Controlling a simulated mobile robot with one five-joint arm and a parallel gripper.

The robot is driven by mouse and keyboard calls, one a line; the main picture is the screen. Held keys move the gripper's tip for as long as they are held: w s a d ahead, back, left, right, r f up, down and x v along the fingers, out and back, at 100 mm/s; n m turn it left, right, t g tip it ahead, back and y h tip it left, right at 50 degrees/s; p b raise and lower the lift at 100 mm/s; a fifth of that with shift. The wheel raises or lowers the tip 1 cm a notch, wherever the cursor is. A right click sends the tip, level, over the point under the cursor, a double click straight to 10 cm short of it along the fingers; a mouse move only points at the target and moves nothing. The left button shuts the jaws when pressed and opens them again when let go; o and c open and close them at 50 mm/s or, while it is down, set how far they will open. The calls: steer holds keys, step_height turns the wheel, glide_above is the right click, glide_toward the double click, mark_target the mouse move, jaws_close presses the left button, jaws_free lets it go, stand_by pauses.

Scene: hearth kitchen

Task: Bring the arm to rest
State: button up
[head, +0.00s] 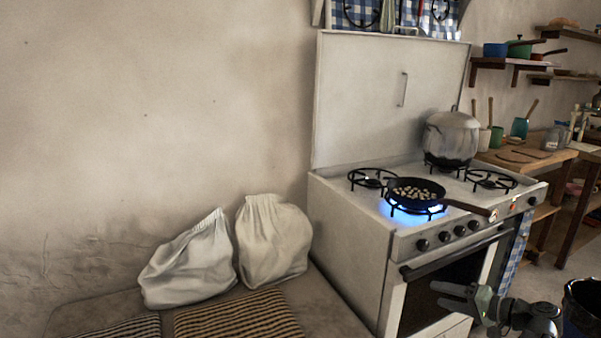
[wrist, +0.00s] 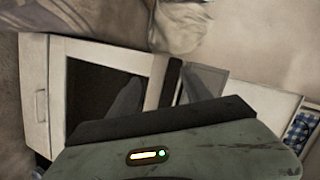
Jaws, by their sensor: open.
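My gripper (head: 455,297) is low at the right of the head view, in front of the stove's oven door. Its jaws are open and I see nothing between them. My arm runs from it toward the bottom right. In the wrist view, the gripper's green-grey body (wrist: 180,155) fills the bottom, with a small lit strip on it. The white stove (head: 350,225) stands behind the gripper in the head view. I cannot tell whether the gripper touches it.
A pan (head: 415,190) of small pale pieces sits over a lit blue burner. A large pot (head: 450,137) stands behind it. Two white sacks (head: 272,238) lean on the wall left of the stove. A dark bucket (head: 583,308) is close right of my arm. Striped cushions (head: 240,317) lie in front.

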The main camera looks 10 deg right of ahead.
steer(key=a+f+n+g+h, duration=0.25)
steer(key=a+f+g, duration=0.2)
steer(key=a, duration=0.75)
steer(key=w+a+f+n+g+h, duration=0.15)
steer(key=a+f+n+g, duration=0.35)
steer(key=a, duration=0.7)
steer(key=s+a+f+g+h, duration=0.1)
steer(key=a+f+g+h, duration=0.2)
steer(key=a+f, duration=0.65)
step_height(320, 180, up, 34)
steer(key=a+p, duration=0.2)
steer(key=p, duration=2.9)
steer(key=shift+w+a+f, duration=0.25)
steer(key=shift+w, duration=0.1)
